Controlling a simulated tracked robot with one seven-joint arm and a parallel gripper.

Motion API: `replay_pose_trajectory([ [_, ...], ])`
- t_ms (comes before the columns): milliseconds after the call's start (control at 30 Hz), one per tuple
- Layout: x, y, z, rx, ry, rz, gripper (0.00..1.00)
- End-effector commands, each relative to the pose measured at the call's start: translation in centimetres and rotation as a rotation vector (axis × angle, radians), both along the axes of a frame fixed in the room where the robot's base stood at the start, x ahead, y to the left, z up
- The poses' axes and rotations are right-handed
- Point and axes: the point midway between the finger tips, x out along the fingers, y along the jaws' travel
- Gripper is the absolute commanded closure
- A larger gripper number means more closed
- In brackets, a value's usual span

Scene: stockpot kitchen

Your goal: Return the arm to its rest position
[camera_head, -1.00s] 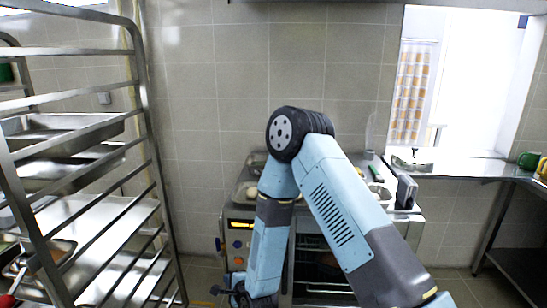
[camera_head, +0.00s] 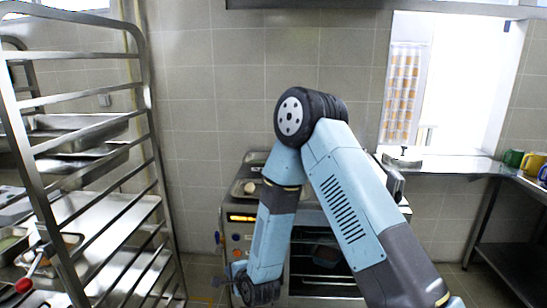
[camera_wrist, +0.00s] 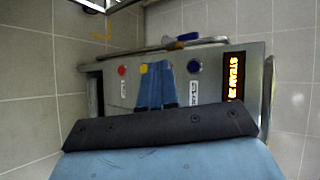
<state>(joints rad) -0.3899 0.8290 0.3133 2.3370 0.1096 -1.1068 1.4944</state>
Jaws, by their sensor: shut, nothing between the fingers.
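My blue and dark grey arm is folded in the middle of the head view, with its round dark elbow at the top and its forearm hanging down in front of the oven (camera_head: 239,262). The forearm ends in a dark joint near the bottom edge of the picture. Nothing is seen held.
A metal tray rack (camera_head: 156,150) with several trays stands close on the left. A steel counter (camera_head: 450,163) runs along the right wall under a bright window, with mugs (camera_head: 532,163) at its far right.

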Motion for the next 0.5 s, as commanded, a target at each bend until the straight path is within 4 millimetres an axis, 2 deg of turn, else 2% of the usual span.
replay_pose_trajectory([
  [267,2.2,-2.7,5.1,-0.149,-0.047,0.056,1.00],
  [500,3.5,-6.5,10.7,-0.330,-0.084,0.120,1.00],
])
